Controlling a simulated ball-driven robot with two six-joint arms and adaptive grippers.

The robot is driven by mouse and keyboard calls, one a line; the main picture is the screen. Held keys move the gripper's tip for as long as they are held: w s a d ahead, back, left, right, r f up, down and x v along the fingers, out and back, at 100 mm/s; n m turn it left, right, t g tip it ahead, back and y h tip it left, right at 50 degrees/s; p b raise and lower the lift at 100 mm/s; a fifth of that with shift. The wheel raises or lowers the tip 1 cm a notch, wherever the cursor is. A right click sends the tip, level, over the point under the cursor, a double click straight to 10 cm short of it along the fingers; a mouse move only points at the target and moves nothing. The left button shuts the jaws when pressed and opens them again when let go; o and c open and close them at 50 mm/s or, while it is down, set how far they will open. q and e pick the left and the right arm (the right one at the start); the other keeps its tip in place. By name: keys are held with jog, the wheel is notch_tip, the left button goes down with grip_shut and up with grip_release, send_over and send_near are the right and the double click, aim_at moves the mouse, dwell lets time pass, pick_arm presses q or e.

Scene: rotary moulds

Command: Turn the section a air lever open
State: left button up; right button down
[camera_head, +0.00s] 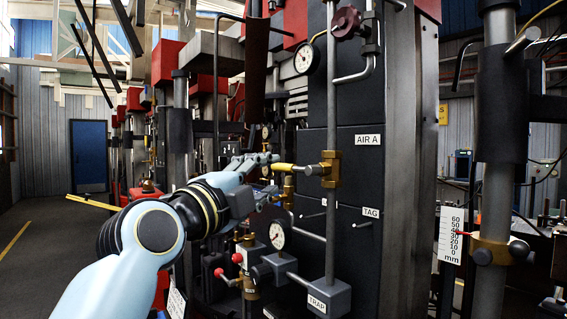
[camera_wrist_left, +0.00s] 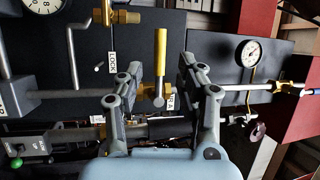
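The air lever, a yellow handle (camera_head: 284,167), points left from a brass valve (camera_head: 330,169) on a vertical grey pipe, near a label reading AIR A (camera_head: 368,140). My left gripper (camera_head: 268,175) is at the lever's free end. In the left wrist view, the yellow handle (camera_wrist_left: 160,50) shows between the two spread fingers of my left gripper (camera_wrist_left: 155,72), with a gap on each side. The fingers look open and not closed on it. The valve body is partly hidden behind the lever's round grey end. My right gripper is not in view.
Pressure gauges (camera_head: 306,58) and (camera_head: 278,235) and a red-knobbed valve (camera_head: 238,258) sit close around the arm. A TRAP block (camera_head: 328,298) is at the pipe's foot. A millimetre scale (camera_head: 451,234) stands at right. The floor at far left is clear.

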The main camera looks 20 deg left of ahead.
aim_at(282, 170)
pick_arm(q)
jog(key=p+x, duration=0.1)
jog(key=x, duration=0.5)
jog(key=shift+w+d+p, duration=0.1)
jog(key=shift+w+p, duration=0.2)
jog(key=shift+p, duration=0.05)
jog(key=shift+c, duration=0.4)
grip_shut()
